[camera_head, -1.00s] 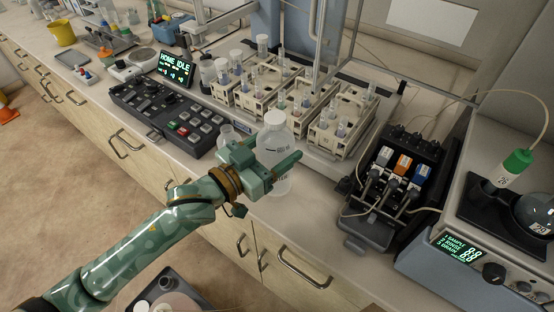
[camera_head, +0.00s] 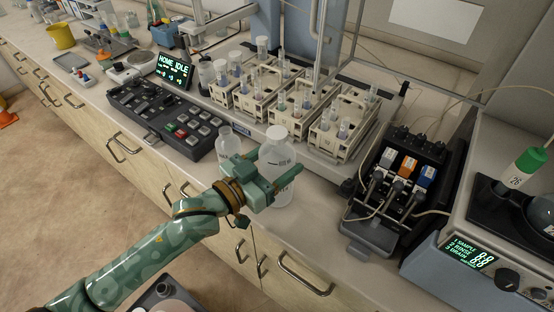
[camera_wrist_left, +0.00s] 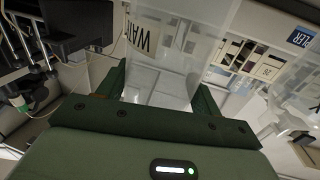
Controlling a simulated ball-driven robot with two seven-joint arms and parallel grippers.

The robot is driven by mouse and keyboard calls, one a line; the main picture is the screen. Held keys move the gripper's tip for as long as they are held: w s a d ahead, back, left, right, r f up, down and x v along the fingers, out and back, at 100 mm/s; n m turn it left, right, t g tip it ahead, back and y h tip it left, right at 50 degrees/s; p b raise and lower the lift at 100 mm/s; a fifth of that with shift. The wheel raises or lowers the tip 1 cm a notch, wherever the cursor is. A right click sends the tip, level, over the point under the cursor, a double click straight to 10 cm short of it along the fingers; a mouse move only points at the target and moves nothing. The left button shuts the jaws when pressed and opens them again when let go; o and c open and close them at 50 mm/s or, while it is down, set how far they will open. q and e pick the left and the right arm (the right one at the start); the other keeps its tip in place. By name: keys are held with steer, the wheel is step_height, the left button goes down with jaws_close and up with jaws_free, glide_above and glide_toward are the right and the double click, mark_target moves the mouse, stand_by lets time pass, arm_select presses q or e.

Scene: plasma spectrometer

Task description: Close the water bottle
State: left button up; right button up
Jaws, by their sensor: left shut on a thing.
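The water bottle (camera_head: 279,153) is a translucent white bottle with a white top, near the counter's front edge. It stands roughly upright. I cannot tell whether its base touches the counter, or whether the white top is a seated cap. My left gripper (camera_head: 274,178) is shut on its body from the front, with a finger on each side. In the left wrist view the bottle (camera_wrist_left: 165,62) fills the gap between the green fingers, and its partly cut-off label begins "WAT". My right gripper is not in view.
A smaller clear bottle (camera_head: 229,142) stands close by on the left. Behind are racks of vials (camera_head: 325,135) and a keypad (camera_head: 165,115). A dark pump with coloured clips (camera_head: 400,175) stands to the right. Some bare counter (camera_head: 315,210) lies right of the bottle.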

arm_select(q)
steer(key=o, duration=1.9)
steer(key=shift+f, duration=0.1)
steer(key=shift+r, duration=0.2)
steer(key=p+v, duration=0.1)
steer(key=v, duration=1.1)
steer(key=shift+p, duration=0.4)
